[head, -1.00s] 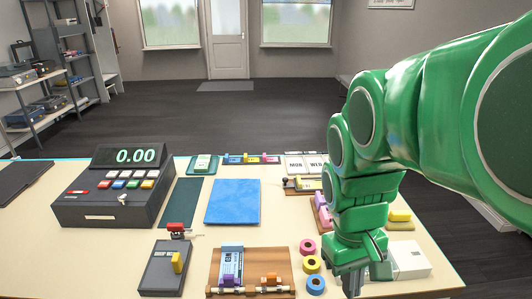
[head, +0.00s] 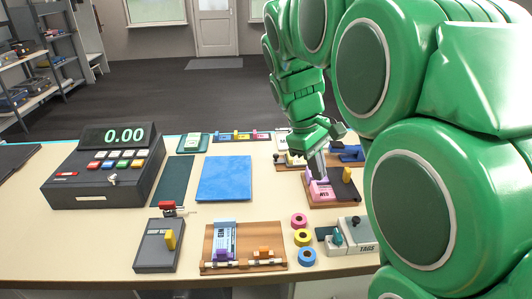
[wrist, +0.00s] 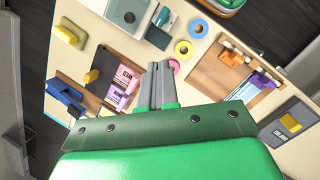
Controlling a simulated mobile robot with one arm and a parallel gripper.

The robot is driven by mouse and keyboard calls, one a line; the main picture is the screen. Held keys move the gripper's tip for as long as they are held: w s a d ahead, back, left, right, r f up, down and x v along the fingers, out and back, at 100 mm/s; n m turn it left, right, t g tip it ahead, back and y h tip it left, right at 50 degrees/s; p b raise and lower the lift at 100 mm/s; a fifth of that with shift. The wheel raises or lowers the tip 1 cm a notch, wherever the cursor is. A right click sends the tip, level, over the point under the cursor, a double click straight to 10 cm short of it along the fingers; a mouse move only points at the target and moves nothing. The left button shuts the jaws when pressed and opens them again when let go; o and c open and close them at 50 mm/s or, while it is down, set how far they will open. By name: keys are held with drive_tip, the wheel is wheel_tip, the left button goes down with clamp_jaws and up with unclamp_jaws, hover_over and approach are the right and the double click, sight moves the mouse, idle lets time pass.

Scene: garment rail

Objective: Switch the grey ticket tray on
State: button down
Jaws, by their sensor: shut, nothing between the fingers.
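A grey box (head: 152,250) with an upright yellow lever (head: 170,240) stands at the front left of the table in the head view. It is the only grey tray-like thing with a switch that I see. The box also shows at the right edge of the wrist view (wrist: 277,132), with its yellow lever (wrist: 290,122) and small print I cannot read. My gripper (head: 317,168) is shut and empty over the pink ticket block (head: 320,190), far to the right of the grey box. Its closed fingers (wrist: 160,68) show in the wrist view.
A wooden tray (head: 275,243) with a blue-white card lies right of the box. Tape rolls (head: 299,220) and a white tag unit (head: 362,238) stand further right. A cash register (head: 75,185) and blue mat (head: 224,178) lie behind. A red-topped item (head: 172,208) is just behind the box.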

drive_tip(key=w+a+n+t+h, duration=0.1)
drive_tip(key=w+a+n, duration=0.2)
drive_tip(key=w, duration=0.7)
drive_tip(key=w+a+n+h, duration=0.1)
drive_tip(key=w+a+n, duration=0.2)
drive_tip(key=w, duration=0.7)
drive_tip(key=w+a+f+n+t+h, duration=0.1)
drive_tip(key=w+a+f+n, duration=0.4)
drive_tip(key=w+a+f, duration=0.6)
drive_tip(key=w+a+h, duration=0.1)
drive_tip(key=w+a, duration=0.1)
drive_tip(key=shift+w+n+h, duration=0.3)
drive_tip(key=shift+w, duration=0.1)
drive_tip(key=shift+d, duration=0.1)
